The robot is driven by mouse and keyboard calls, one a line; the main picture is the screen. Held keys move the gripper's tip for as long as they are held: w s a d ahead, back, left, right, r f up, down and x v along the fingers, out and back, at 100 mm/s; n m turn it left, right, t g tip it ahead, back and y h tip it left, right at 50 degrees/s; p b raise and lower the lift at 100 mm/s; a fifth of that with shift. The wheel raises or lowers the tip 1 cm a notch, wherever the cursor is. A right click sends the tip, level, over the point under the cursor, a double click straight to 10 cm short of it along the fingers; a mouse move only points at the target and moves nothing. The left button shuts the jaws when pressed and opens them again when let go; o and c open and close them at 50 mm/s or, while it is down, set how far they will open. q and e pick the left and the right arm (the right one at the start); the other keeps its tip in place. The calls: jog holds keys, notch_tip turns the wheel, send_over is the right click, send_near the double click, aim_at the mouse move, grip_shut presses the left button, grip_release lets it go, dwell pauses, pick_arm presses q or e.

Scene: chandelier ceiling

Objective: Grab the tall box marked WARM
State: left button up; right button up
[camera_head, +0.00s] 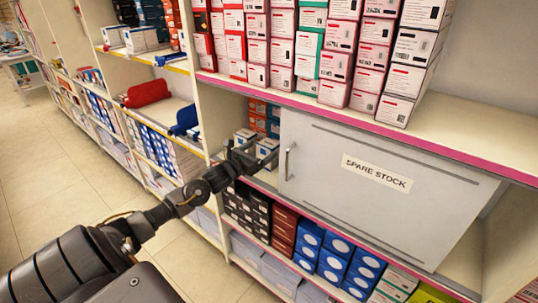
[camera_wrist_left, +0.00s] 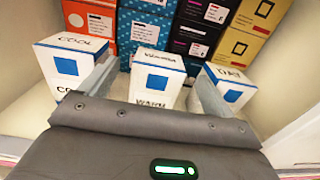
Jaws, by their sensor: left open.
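The WARM box (camera_wrist_left: 155,80) is white with a blue square and stands in the middle of three similar boxes in the left wrist view. Its top label is blurred, but WARM reads on its front. My left gripper (camera_head: 256,157) is open and reaches into the shelf compartment. In the left wrist view its fingers lie on either side of the WARM box, apart from each other; contact cannot be told. The COOL box (camera_wrist_left: 72,62) stands to its left and the DAY box (camera_wrist_left: 229,85) to its right. My gripper body hides the WARM box's lower front. My right gripper is out of view.
A grey panel marked SPARE STOCK (camera_head: 385,190) with a handle (camera_head: 289,161) covers the compartment's right part, close beside my gripper. Colored boxes (camera_wrist_left: 200,28) stand behind the white ones. A pink-edged shelf (camera_head: 470,150) runs above. The floor (camera_head: 50,165) at left is clear.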

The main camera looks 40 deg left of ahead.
aim_at(268, 145)
pick_arm(q)
jog(key=shift+w, duration=0.65)
jog(key=w, duration=0.2)
jog(key=w+p, duration=0.1)
jog(key=shift+w+f, duration=0.25)
jog(key=shift+w, duration=0.4)
jog(key=c, duration=1.1)
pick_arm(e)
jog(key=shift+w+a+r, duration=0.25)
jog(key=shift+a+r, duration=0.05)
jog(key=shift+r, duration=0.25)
